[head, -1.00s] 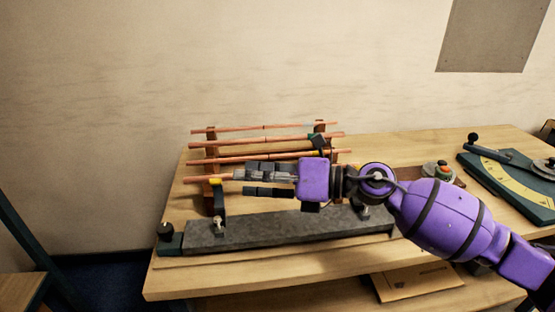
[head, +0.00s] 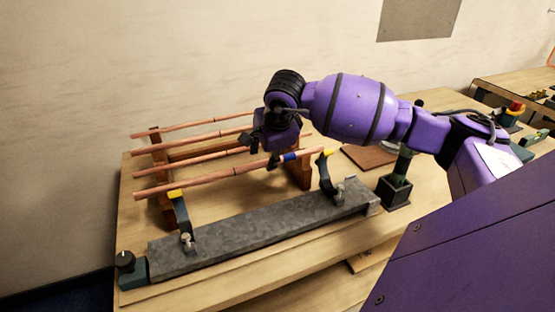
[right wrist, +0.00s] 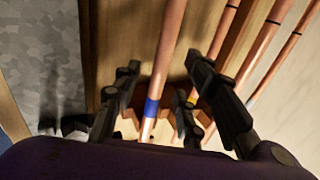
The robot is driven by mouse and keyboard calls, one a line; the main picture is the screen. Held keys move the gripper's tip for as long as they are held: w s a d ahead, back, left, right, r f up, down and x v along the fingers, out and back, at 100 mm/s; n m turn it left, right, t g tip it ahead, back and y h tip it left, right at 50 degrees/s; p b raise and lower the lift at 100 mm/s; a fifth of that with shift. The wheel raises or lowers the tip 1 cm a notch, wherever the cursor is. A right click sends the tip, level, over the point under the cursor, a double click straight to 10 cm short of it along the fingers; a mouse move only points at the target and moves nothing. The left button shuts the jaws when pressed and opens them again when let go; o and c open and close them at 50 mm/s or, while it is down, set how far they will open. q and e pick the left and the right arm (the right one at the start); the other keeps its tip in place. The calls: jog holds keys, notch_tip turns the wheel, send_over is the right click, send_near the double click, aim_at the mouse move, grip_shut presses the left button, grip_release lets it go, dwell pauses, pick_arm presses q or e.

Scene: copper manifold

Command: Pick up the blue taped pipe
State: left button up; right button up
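The blue taped pipe (head: 215,178) is a copper pipe lying across the front of a wooden rack, with a blue band near its right end. In the right wrist view the pipe (right wrist: 165,60) runs between my fingers, its blue band near the fingertips. My right gripper (head: 262,150) points down over the pipe near the band. In the right wrist view it (right wrist: 160,98) is open, one finger on each side, with visible gaps to the pipe. My left gripper is not in view.
Several other copper pipes (head: 190,145) lie behind on the wooden rack (head: 158,165). A grey fixture (head: 255,228) with two yellow-capped uprights stands in front. A dark block (head: 394,192) stands to its right. The workbench (head: 225,275) has a clear front edge.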

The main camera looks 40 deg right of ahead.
aim_at(267, 161)
jog(key=shift+x, duration=1.5)
jog(key=shift+w+d, duration=0.1)
jog(key=shift+d, duration=0.1)
jog(key=shift+c, duration=0.3)
grip_shut()
jog(key=shift+r, duration=0.1)
